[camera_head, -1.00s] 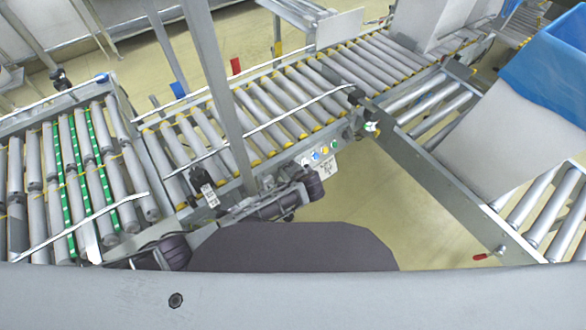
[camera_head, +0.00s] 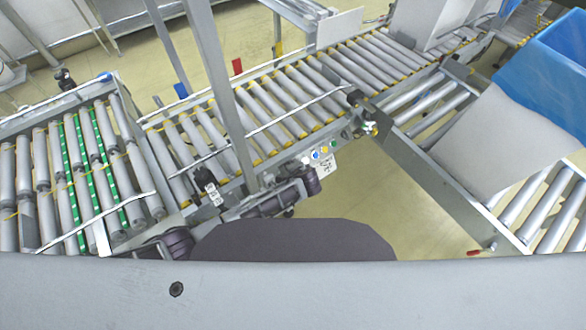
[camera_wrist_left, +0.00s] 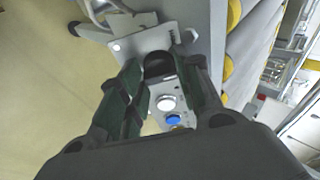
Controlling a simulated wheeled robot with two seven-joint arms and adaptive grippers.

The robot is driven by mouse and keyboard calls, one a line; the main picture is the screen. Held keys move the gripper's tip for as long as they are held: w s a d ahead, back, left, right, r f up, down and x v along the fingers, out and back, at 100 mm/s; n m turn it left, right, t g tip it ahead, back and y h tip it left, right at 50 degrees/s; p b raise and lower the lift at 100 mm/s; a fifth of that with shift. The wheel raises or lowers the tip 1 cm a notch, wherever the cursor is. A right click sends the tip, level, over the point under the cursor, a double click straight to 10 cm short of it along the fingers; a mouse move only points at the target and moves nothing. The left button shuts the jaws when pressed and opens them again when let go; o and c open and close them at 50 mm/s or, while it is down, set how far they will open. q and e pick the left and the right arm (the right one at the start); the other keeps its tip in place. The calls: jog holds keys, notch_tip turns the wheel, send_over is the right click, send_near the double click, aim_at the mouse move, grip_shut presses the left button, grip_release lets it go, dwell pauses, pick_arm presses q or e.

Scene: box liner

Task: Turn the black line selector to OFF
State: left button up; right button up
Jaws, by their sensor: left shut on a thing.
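The black line selector (camera_wrist_left: 158,65) shows in the left wrist view as a dark knob on a grey control panel (camera_wrist_left: 143,43). My left gripper (camera_wrist_left: 162,74) has its two dark fingers on either side of it, shut on it. The fingers hide much of the knob, and I cannot read its position or any OFF mark. In the head view my left gripper (camera_head: 308,182) is at the near left end of the button panel (camera_head: 324,154), and the knob is hidden behind it. My right gripper is not in view.
Beside the selector are a white button (camera_wrist_left: 166,103) and a blue button (camera_wrist_left: 173,119). The roller conveyor (camera_head: 262,110) runs just behind the panel. A metal post (camera_head: 222,90) rises in front of it. A blue bin (camera_head: 548,70) stands at the right. Floor is clear right of the panel.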

pick_arm(q)
jog(key=shift+d, duration=0.1)
jog(key=o, duration=1)
jog(key=shift+s+r, duration=0.1)
jog(key=shift+s, duration=0.05)
jog(key=shift+v, duration=3.85)
jog(key=shift+r, duration=0.15)
